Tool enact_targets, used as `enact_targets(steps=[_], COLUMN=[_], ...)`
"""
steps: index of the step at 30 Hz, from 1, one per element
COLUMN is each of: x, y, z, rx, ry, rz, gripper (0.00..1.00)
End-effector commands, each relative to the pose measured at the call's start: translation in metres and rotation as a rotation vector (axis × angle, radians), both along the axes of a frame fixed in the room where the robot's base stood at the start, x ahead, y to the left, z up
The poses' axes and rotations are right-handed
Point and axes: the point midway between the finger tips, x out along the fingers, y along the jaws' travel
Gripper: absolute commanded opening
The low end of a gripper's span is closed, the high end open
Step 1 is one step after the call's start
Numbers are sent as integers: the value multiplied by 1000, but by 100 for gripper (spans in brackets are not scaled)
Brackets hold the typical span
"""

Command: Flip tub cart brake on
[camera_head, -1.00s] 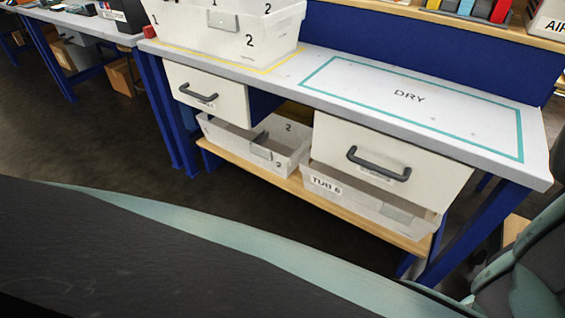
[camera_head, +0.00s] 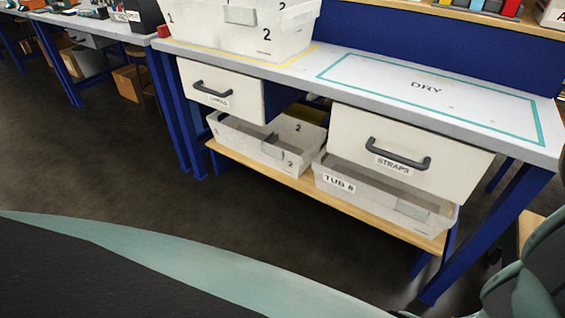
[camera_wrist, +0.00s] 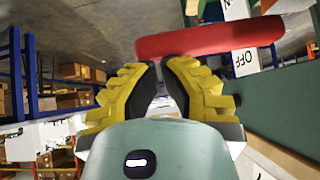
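In the wrist view, a thick red bar (camera_wrist: 210,38) lies across the picture just beyond my gripper's fingertips. A white label reading OFF (camera_wrist: 243,62) is beside the bar's right part. I cannot tell whether the fingers touch the bar. My gripper (camera_wrist: 160,68) has two yellow ribbed fingers with dark inner pads. Their tips are close together with a narrow gap, and nothing held shows between them. The head view shows neither my gripper nor the red bar, and I cannot make out a whole cart in either view.
The head view shows a blue-legged workbench (camera_head: 345,75) with a white tub (camera_head: 265,45) on top. Below are two drawers, the right one labelled STRAPS (camera_head: 400,150), and tubs on a wooden shelf (camera_head: 270,180). Dark floor (camera_head: 110,170) lies clear before it. A green surface (camera_wrist: 285,110) is right in the wrist view.

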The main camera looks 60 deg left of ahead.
Motion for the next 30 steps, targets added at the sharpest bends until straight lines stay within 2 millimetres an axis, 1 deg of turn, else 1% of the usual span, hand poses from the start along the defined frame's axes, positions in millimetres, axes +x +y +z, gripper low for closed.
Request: enact_targets(steps=[1,3,13,21,30], x=[-4,-4,-3,1,2], y=[-1,-2,-1,1,2], z=[-11,-17,-41,-51,-53], rx=[21,43,132,128,129], ry=[-37,-96,-311,-306,-303], rz=[-9,-8,-7,2,4], gripper=[0,0,0,0,0])
